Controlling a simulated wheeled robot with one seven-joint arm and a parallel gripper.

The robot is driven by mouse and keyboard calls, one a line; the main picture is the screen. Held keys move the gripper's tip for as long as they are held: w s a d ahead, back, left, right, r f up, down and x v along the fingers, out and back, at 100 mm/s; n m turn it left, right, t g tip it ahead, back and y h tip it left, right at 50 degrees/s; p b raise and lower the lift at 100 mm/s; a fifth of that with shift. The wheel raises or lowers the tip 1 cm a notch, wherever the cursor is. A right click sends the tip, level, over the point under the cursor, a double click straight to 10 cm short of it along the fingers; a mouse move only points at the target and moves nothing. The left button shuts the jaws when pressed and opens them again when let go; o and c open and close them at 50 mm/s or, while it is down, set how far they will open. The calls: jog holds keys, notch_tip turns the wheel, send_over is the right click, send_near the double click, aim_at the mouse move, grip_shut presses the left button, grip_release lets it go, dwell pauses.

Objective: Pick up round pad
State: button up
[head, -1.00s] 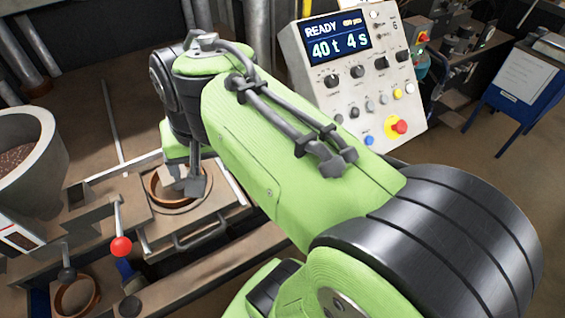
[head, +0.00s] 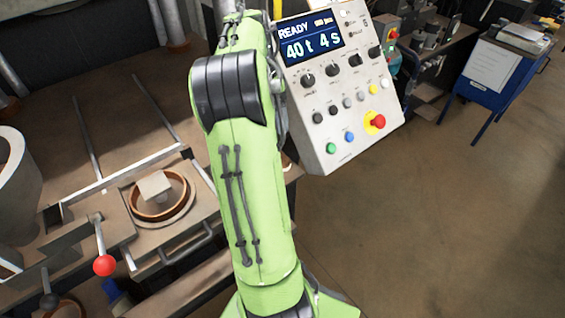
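A brown ring (head: 159,212) sits on a round base in the drawer-like plate at the left. A pale square block (head: 152,185) stands inside the ring. I cannot make out with certainty which thing is the round pad; it may be a disc inside the ring, partly covered by the block.
A control panel (head: 344,110) reading READY, 40 t, 4 s stands right of my arm. A red-knobbed lever (head: 104,265) is in front of the ring. A grey tub (head: 12,185) stands far left. A second ring (head: 62,310) is bottom left. Open floor lies at right.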

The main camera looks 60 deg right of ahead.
jog(key=b, duration=0.1)
send_over(286, 161)
jog(key=w+d, duration=0.2)
jog(key=w, duration=0.1)
jog(key=f, duration=0.8)
jog(key=shift+w+a, duration=0.1)
jog(key=shift+a, duration=0.15)
jog(key=f, duration=0.2)
jog(key=s+f, duration=0.1)
jog(key=f, duration=0.2)
jog(key=shift+s+f, duration=0.15)
jog(key=shift+s, duration=0.05)
jog(key=c, duration=1.1)
